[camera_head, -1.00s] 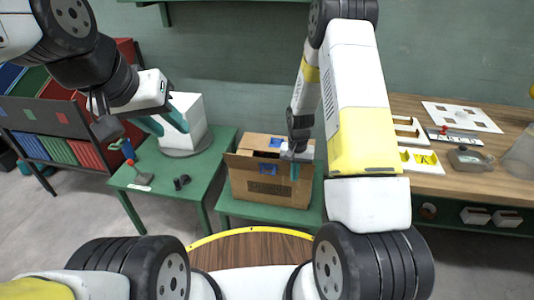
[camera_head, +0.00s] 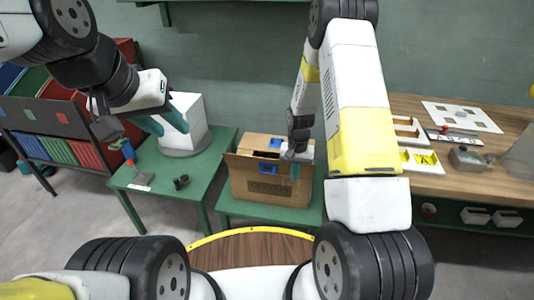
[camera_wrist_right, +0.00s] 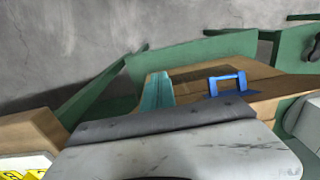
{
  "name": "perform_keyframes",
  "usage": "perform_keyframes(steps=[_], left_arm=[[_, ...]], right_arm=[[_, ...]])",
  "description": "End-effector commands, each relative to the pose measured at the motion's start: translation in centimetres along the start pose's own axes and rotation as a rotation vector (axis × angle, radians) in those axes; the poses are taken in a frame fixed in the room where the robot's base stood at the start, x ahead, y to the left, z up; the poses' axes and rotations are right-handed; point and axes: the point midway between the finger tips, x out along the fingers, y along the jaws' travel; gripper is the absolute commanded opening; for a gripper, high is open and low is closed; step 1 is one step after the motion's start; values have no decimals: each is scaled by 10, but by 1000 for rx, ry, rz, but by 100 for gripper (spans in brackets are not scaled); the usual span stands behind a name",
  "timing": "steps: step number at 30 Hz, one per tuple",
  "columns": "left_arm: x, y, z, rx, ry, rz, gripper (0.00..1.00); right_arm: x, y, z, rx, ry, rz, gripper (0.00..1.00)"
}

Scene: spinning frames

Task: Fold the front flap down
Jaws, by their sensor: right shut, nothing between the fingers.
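A brown cardboard box (camera_head: 247,185) stands on a green table, its near face bearing dark print. A dark opening shows in its top. One blue handle (camera_head: 268,168) is at the front edge and another blue piece (camera_head: 275,142) is farther back. I cannot tell the exact angle of the front flap. My right gripper (camera_head: 295,171) is shut and empty, pointing down at the box's right front top; contact is unclear. In the right wrist view its teal fingers (camera_wrist_right: 157,91) are beside the cardboard (camera_wrist_right: 265,85) and a blue handle (camera_wrist_right: 228,82). My left gripper (camera_head: 164,122) is open and empty, away left.
The green table on the left (camera_head: 200,170) holds a white block (camera_head: 190,115), a small dark object (camera_head: 181,182) and a red-and-blue tool (camera_head: 130,155). A wooden bench (camera_head: 450,185) with trays stands right. A rack of coloured bins (camera_head: 60,135) is far left.

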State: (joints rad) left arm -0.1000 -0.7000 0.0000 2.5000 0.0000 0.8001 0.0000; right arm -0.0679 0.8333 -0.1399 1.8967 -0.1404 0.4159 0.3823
Motion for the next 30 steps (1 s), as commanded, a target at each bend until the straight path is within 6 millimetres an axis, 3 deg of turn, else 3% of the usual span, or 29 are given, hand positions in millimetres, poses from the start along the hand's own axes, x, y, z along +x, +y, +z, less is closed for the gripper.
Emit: perform_keyframes(steps=[8,30], left_arm=[[0,0,0,0,0,0,36],[0,0,0,0,0,0,36]], right_arm=[[-1,0,-2,0,1,0,0],[-21,0,-62,1,1,0,0]])
